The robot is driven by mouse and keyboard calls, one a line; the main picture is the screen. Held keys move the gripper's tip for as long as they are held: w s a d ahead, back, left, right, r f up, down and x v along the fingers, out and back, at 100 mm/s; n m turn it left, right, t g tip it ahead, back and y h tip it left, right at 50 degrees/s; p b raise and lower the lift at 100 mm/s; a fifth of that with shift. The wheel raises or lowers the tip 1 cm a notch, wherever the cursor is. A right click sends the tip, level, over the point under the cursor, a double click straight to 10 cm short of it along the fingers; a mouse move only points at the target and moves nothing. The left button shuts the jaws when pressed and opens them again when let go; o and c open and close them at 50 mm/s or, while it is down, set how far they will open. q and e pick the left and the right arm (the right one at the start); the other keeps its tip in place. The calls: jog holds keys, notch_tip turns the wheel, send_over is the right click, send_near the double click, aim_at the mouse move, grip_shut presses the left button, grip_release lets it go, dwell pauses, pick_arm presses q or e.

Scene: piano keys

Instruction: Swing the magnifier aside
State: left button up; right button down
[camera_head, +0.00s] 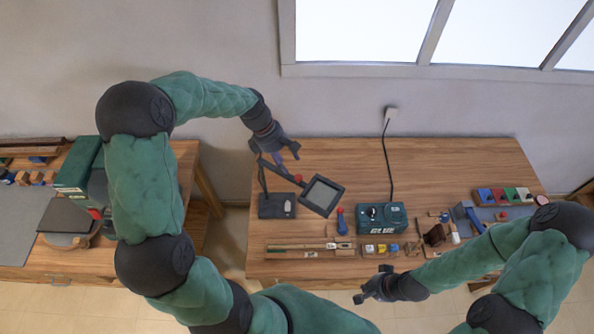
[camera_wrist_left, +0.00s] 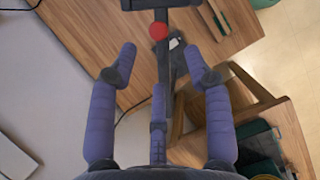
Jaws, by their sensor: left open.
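The magnifier has a square dark frame with a pale lens (camera_head: 334,183) on a thin dark arm with a red knob (camera_head: 298,178). Its dark base (camera_head: 277,206) stands on the wooden table, left of the lens. My left gripper (camera_head: 281,152) is open above the rear end of the magnifier's arm. In the left wrist view the red knob (camera_wrist_left: 158,31) and the arm show between my spread fingers (camera_wrist_left: 162,72); contact cannot be told. The frame's edge (camera_wrist_left: 150,5) is cut off at the top. My right gripper (camera_head: 370,288) hovers at the table's front edge, apart from the magnifier.
A green control box (camera_head: 382,218) with a cable stands right of the lens. A long wooden strip (camera_head: 305,246) and several small blocks lie along the front. The table's back is clear.

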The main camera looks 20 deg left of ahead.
aim_at(298, 177)
pick_arm(q)
jog(key=p+x, duration=0.1)
jog(key=x, duration=0.7)
jog(key=shift+w+f, duration=0.2)
jog(key=shift+f, duration=0.05)
jog(key=shift+c, duration=0.3)
grip_shut()
